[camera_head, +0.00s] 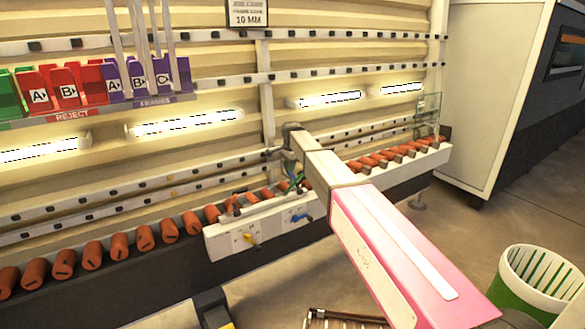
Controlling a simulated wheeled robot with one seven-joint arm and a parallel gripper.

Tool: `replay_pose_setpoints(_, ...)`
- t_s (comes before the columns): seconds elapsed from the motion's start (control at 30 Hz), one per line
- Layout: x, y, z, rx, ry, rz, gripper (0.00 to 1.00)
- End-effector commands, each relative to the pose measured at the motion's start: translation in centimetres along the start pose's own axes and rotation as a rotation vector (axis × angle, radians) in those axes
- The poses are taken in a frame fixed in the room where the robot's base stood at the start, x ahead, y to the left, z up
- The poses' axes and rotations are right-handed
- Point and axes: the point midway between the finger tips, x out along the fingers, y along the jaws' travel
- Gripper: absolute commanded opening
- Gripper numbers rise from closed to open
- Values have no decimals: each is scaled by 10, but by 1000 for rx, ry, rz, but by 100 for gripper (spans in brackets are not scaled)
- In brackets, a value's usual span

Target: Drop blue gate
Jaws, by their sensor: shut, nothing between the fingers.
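A white control panel (262,230) sits on the front of the roller conveyor. It carries a blue knob or lever (303,217) on its right half and a yellow one (250,239) on its left half. Small dark upright parts stand at the panel's top edge, and my arm partly covers those above the blue one. My pink and white arm reaches in from the lower right.
The conveyor's orange rollers (145,237) run along the wall on both sides of the panel. Red bins (68,93) and purple bins (137,82) hang at the upper left. A green and white basket (540,285) stands on the floor at right. A white cabinet (490,90) is behind it.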

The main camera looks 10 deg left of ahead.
Motion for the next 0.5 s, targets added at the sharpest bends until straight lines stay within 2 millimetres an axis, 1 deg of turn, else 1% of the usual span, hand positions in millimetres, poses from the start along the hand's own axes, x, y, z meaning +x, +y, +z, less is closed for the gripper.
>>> replay_pose_setpoints(0.03, 3, -4, 0, 0, 0, 0, 0)
replay_pose_setpoints(0.2, 9, -11, 0, 0, 0, -1, 0)
replay_pose_setpoints(0.5, 16, -17, 0, 0, 0, -1, 0)
